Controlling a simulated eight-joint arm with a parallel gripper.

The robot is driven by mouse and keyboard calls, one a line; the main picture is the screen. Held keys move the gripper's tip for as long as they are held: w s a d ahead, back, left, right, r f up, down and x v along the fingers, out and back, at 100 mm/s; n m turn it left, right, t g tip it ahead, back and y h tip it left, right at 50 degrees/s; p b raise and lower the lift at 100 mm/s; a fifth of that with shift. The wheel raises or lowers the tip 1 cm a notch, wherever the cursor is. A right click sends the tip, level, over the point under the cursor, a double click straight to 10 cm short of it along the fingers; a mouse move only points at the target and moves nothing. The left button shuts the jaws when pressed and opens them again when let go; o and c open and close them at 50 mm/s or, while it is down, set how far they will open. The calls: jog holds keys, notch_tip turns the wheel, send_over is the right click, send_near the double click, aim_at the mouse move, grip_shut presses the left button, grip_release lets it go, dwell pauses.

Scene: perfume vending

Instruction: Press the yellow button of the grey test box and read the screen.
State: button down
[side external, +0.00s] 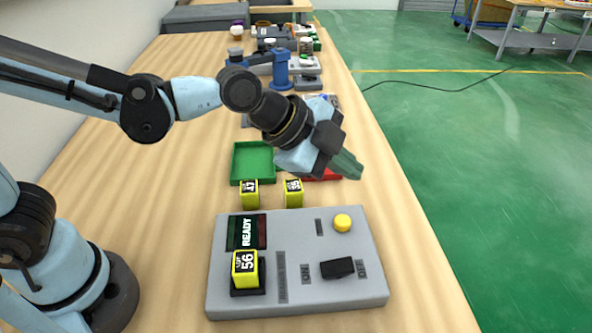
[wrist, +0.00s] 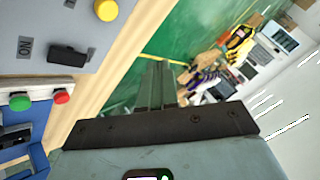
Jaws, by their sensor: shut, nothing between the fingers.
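The grey test box (side external: 300,290) lies on the wooden table in the side view. Its round yellow button (side external: 342,222) is near its back right; it also shows at the top of the wrist view (wrist: 106,10). Its screen (side external: 246,232) reads READY. A black switch (side external: 337,268) sits between the ON and OFF labels, and it also shows in the wrist view (wrist: 66,56). A yellow cube marked 56 (side external: 245,268) sits in the box's dark socket. My gripper (side external: 350,168) is shut and empty, in the air above and behind the button, apart from it.
Yellow cubes marked 47 (side external: 249,194) and 35 (side external: 293,194) stand behind the box. A green tray (side external: 253,162) and a partly hidden red tray (side external: 322,175) lie farther back. Blue equipment (side external: 281,70) stands beyond. The table's right edge is close to the box.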

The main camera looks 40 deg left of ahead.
aim_at(338, 222)
jog(key=shift+f, duration=4.25)
jog(key=shift+f, duration=0.15)
jog(key=shift+f, duration=0.25)
jog(key=shift+f, duration=0.5)
jog(key=shift+r, duration=0.95)
jog(key=shift+r, duration=2.5)
